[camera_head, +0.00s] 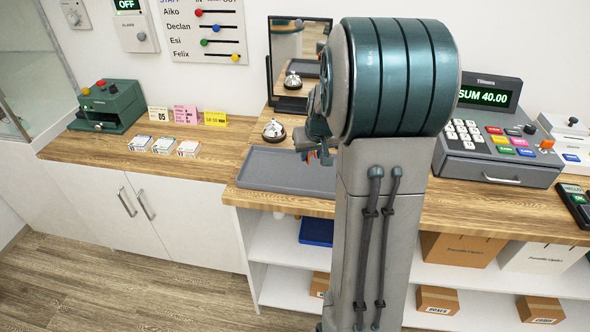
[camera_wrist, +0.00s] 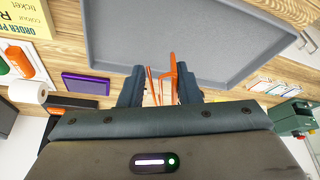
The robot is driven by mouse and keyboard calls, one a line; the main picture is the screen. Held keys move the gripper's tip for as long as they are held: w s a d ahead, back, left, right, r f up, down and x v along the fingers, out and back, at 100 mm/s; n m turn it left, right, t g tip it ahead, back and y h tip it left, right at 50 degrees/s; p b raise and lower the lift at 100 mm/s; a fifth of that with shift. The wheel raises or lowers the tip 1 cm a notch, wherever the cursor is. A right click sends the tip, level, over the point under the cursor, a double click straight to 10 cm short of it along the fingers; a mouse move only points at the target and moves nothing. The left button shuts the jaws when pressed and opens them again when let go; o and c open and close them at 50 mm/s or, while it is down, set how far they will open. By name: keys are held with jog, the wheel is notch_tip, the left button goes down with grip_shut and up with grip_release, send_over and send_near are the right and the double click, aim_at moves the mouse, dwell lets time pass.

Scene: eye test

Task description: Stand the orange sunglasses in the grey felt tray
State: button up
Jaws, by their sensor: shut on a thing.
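The orange sunglasses (camera_wrist: 173,72) are between the two fingers of my gripper (camera_wrist: 158,78) in the wrist view, with thin orange parts sticking out past the fingertips. My gripper is shut on them. In the head view my gripper (camera_head: 318,146) is at the right end of the grey felt tray (camera_head: 262,169), and only a bit of orange shows there; my arm hides the rest. The tray lies flat on the wooden counter and its visible part is empty. It also shows beyond the fingertips in the wrist view (camera_wrist: 205,35). I cannot tell the exact height of the sunglasses above it.
A bell (camera_head: 274,130) and a mirror (camera_head: 299,60) stand behind the tray. A cash register (camera_head: 484,135) is to the right. Small boxes (camera_head: 163,145), cards (camera_head: 186,115) and a green machine (camera_head: 108,106) are to the left. A blue bin (camera_head: 316,231) sits on the shelf below.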

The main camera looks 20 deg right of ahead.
send_over(295, 180)
jog(key=s, duration=0.1)
jog(key=f, duration=0.2)
jog(key=shift+s+a+f+p, duration=0.15)
jog(key=shift+s+f+p, duration=0.05)
jog(key=shift+f+p, duration=0.45)
jog(key=shift+f, duration=1.7)
jog(key=shift+f, duration=0.1)
jog(key=o, duration=0.9)
jog(key=shift+o, duration=0.2)
